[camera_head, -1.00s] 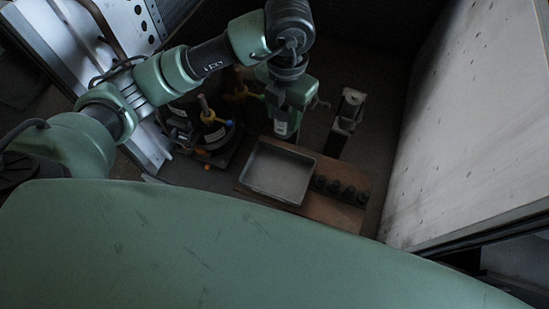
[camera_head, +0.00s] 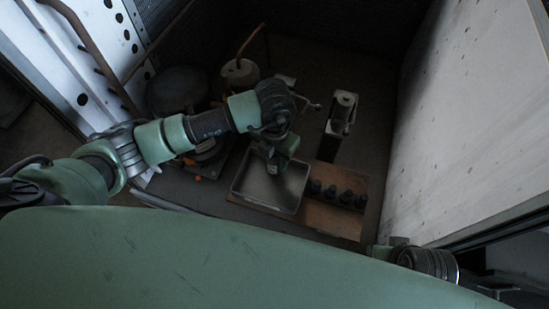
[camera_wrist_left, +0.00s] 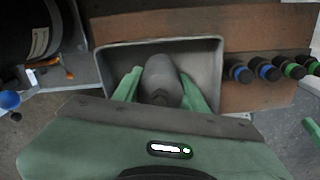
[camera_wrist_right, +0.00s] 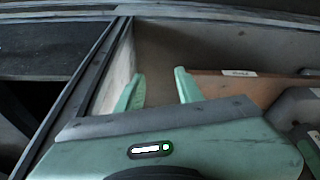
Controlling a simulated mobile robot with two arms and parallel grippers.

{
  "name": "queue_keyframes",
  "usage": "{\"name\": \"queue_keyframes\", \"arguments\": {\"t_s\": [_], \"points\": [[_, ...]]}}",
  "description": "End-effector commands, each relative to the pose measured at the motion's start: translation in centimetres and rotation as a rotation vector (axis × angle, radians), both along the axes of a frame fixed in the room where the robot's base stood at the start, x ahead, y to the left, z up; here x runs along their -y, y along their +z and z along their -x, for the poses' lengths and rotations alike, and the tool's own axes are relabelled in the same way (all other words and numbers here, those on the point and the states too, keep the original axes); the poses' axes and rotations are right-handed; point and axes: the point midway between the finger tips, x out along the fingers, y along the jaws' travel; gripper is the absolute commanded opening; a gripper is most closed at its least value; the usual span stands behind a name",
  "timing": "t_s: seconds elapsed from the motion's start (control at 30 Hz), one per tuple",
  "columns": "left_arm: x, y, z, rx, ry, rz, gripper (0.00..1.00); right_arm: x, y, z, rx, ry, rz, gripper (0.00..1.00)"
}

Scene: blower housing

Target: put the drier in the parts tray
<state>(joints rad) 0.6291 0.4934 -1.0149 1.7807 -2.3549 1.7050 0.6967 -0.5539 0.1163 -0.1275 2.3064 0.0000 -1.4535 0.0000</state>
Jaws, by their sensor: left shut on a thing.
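The drier (camera_wrist_left: 160,78) is a dark grey rounded canister between the fingers of my left gripper (camera_wrist_left: 163,92) in the left wrist view. That gripper is shut on it. The parts tray (camera_wrist_left: 207,62) is a shallow grey rectangular tray directly behind and around the drier in that view. The drier is over the tray; I cannot tell whether it touches the tray's floor. In the head view my left gripper (camera_head: 274,168) is over the back part of the tray (camera_head: 284,197), and the drier is hidden. My right gripper (camera_wrist_right: 158,90) is open and empty in the right wrist view.
The tray sits on a brown board (camera_head: 320,222) with several dark caps (camera_head: 345,197) in a row at its right. A white-topped upright part (camera_head: 342,112) stands behind. A pale wall panel (camera_head: 470,130) bounds the right side.

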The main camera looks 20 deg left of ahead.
Motion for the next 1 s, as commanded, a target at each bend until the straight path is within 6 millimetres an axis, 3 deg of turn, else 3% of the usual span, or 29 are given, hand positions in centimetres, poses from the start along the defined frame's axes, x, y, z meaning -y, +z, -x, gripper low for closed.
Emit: {"name": "queue_keyframes", "arguments": {"t_s": [0.43,0.47,0.53,0.93,1.0], "points": [[0.0,-0.3,-0.1,0.002,0.000,0.002,0.00,0.0,0.6,0.1,0.005,-0.001,0.000,0.36],[0.0,-0.3,0.0,0.000,0.000,0.000,0.47,0.0,0.7,0.1,0.005,-0.001,0.000,0.36],[0.0,-0.3,0.0,0.000,0.000,0.000,0.64,0.0,0.7,0.1,0.005,-0.001,0.000,0.36],[0.0,0.0,0.0,0.000,0.000,0.000,0.64,0.0,0.8,0.0,0.009,-0.001,-0.001,0.36],[0.0,0.9,-0.1,0.003,0.000,0.001,0.64,0.0,-0.5,0.0,-0.007,0.001,0.001,0.36]]}}
